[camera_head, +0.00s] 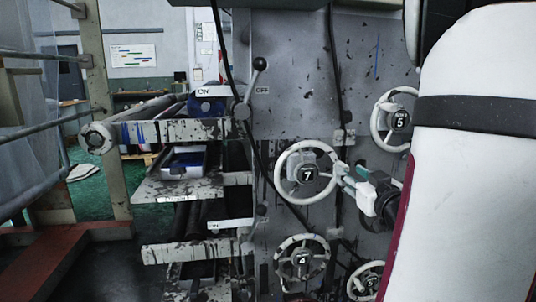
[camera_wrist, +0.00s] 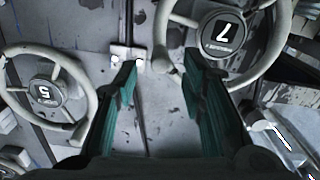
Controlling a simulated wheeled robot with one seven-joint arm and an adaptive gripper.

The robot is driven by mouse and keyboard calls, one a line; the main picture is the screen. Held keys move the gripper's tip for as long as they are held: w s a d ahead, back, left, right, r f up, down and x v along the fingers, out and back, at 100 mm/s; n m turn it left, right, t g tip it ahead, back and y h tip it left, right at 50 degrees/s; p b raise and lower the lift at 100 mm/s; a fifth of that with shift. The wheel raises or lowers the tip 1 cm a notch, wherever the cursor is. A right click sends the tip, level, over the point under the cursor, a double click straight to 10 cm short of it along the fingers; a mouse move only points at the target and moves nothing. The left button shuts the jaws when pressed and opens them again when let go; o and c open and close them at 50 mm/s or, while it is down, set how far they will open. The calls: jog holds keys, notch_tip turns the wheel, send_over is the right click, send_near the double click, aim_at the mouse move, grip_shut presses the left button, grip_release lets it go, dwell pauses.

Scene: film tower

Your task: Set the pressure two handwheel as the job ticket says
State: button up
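A white handwheel with a black hub marked 7 (camera_head: 307,174) is on the grey panel. It also shows upside down at upper right in the wrist view (camera_wrist: 224,32). The small text on its hub is too small to read surely, so I cannot tell which wheel is pressure two. My gripper (camera_head: 350,178) is just right of this wheel. No readable job ticket shows.
Handwheel 5 (camera_head: 400,121) is at upper right, also at left in the wrist view (camera_wrist: 44,92). Handwheel 4 (camera_head: 302,261) is below wheel 7, with another wheel (camera_head: 368,281) lower right. A black-knobbed lever (camera_head: 252,83) stands at ON/OFF labels. Cables cross the panel.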

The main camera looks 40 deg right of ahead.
aim_at(343, 163)
jog(key=shift+x, duration=2.75)
jog(key=shift+c, duration=0.2)
grip_shut()
